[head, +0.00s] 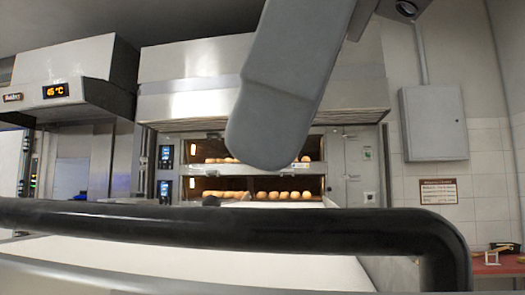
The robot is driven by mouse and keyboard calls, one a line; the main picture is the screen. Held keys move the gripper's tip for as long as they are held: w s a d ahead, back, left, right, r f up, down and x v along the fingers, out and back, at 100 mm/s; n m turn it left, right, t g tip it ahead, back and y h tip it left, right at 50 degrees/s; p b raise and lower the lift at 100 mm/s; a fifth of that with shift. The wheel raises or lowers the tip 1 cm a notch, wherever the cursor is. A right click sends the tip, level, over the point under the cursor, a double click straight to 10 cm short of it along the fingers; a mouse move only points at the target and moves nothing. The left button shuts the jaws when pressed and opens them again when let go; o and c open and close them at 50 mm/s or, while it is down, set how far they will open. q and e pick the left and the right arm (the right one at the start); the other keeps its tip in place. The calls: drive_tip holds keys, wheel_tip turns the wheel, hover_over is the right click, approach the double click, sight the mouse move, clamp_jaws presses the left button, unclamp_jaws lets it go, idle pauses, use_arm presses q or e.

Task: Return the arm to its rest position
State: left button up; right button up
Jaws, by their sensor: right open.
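A large grey rounded part of my right arm (290,80) comes down from the top edge, close to the camera, and covers the middle of the ovens. Its blunt end hangs in front of the upper oven deck. Another grey piece with a dark round part shows at the top edge, right of it. The fingertips of my right gripper cannot be made out clearly, and no object shows held. My left arm and gripper are not in view.
Behind stand two lit oven decks, upper (315,148) and lower (315,185), with round breads inside. A thick black bar (230,222) crosses the foreground before a pale surface (180,258). A hood (75,80) is left; a red counter (500,265) is right.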

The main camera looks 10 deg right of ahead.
drive_tip(key=v, duration=0.2)
drive_tip(key=shift+s+d+r, duration=0.1)
drive_tip(key=shift+r, duration=0.15)
idle(0.5)
